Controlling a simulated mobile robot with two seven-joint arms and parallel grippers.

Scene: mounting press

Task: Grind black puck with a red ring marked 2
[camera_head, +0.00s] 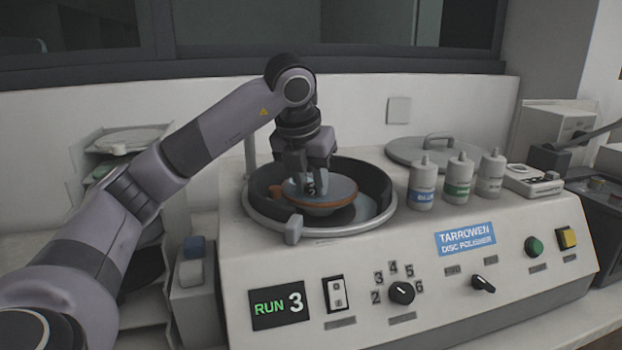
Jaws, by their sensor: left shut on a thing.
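My left gripper (309,178) points down into the bowl of the disc polisher (330,258). It is shut on a small dark puck (311,189) with a pale 2 on it. The puck is at the top of the disc (338,205), which has an orange edge; I cannot tell if it touches. The puck's red ring cannot be made out, and the fingers hide much of the puck. The green display (279,306) reads RUN 3. My right gripper is not in view.
Three bottles (458,180) stand right of the bowl, before a round grey lid (434,150). The front panel has a rocker switch (337,293), a numbered knob (402,293), a second knob (483,284), a green button (534,247) and a yellow one (567,238). Shelves stand at left.

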